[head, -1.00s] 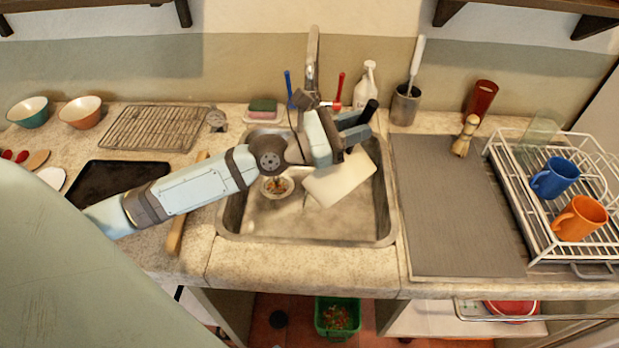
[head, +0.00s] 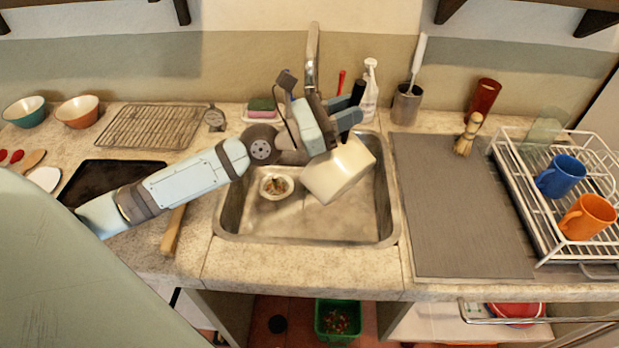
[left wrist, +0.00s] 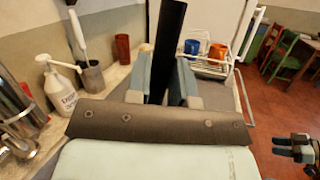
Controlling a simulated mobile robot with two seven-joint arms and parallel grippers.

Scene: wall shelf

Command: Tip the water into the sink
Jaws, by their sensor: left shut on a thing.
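My left gripper (head: 340,118) is above the back right part of the sink (head: 228,215). It is shut on the black handle (left wrist: 170,40) of a cream saucepan (head: 338,174). The saucepan hangs tilted over the right half of the basin. I cannot make out any water in it or falling from it. A white strainer (head: 276,195) with food scraps sits in the sink's left part. My right gripper (left wrist: 285,147) shows small at the right edge of the left wrist view, empty-looking, its opening unclear.
The tap (head: 312,60) rises behind the sink, close to my left gripper. A white pump bottle (head: 370,92) stands just behind right. A grey mat (head: 455,215) and a dish rack (head: 540,225) with mugs lie to the right. A wooden rolling pin (head: 173,230) lies left.

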